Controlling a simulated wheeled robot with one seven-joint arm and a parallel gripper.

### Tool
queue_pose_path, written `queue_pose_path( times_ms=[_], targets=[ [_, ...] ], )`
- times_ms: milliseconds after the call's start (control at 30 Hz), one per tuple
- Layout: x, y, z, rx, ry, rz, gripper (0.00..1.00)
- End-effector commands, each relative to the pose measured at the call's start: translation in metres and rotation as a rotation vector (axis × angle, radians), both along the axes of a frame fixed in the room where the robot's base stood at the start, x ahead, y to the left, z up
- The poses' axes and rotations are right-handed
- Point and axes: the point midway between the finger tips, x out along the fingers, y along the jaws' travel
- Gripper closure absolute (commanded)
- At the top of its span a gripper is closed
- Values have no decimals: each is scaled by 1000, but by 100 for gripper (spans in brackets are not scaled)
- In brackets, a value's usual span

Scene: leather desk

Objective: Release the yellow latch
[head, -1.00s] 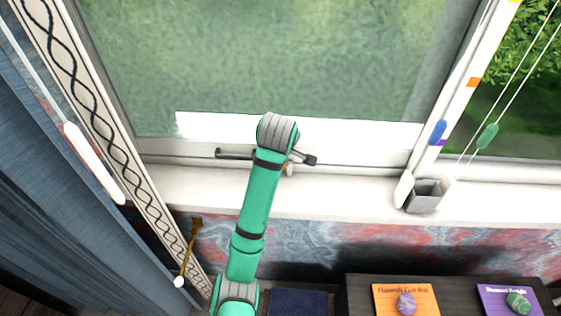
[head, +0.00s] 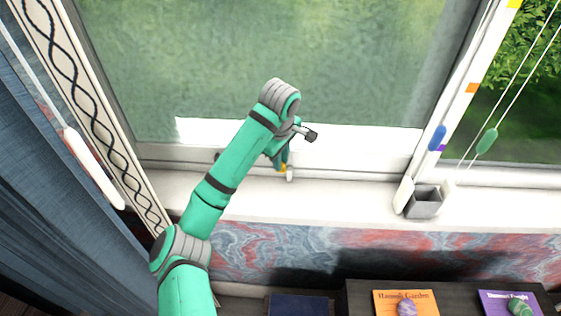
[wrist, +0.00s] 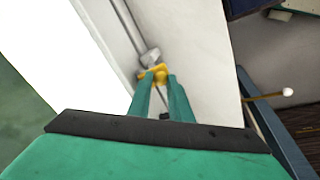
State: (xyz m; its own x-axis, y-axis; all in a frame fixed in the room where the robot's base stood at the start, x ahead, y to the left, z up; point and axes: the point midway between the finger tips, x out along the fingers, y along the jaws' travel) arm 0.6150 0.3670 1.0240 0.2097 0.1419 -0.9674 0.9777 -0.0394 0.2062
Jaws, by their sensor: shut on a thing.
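The yellow latch (head: 283,168) is a small piece low on the window frame, just above the white sill, and mostly hidden by my gripper in the head view. In the wrist view the yellow latch (wrist: 153,72) sits at the end of a grey metal bar (wrist: 131,30). My gripper (wrist: 158,82) has its two teal fingers at the latch, shut on it, with part of the yellow showing beyond the fingertips. In the head view my gripper (head: 280,157) points down to the latch from above.
The white sill (head: 340,205) is clear around the latch. A grey open box (head: 424,203) stands on it to the right. Blue (head: 437,137) and green (head: 487,142) cord pulls hang at the right. A blue curtain (head: 35,200) is at the left.

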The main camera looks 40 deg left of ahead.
Motion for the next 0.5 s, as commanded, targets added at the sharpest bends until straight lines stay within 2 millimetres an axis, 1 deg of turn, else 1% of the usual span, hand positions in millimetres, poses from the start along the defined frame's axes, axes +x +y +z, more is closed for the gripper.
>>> queue_pose_path(
  times_ms=[200, 500],
  targets=[
    [1, 3, 2, -30, 55, 3, 100],
    [2, 3, 3, -51, 86, 2, 100]
  ],
)
